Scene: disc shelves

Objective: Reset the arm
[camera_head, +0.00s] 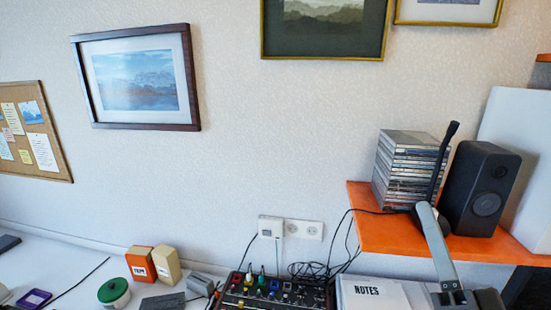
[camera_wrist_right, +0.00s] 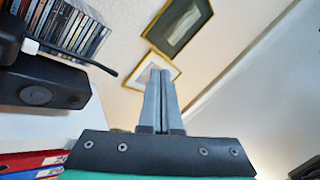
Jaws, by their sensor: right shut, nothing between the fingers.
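My right gripper (camera_head: 425,208) comes up from the bottom right in the head view, its grey fingers in front of the orange shelf (camera_head: 375,228). In the right wrist view its fingers (camera_wrist_right: 159,74) are together, pointing towards the wall, with nothing between them. Behind it in the head view are a stack of disc cases (camera_head: 408,165), a thin black upright device (camera_head: 440,165) and a black speaker (camera_head: 480,188). The fingers hide the device's lower part. I cannot tell whether they touch it. My left gripper is not in view.
Below lie a mixer (camera_head: 275,292) with cables, a NOTES pad (camera_head: 374,294), a green-lidded tub (camera_head: 114,292) and small boxes (camera_head: 141,263). A white panel (camera_head: 520,150) stands right of the speaker. Framed pictures (camera_head: 137,78) hang on the wall. The space before the middle wall is clear.

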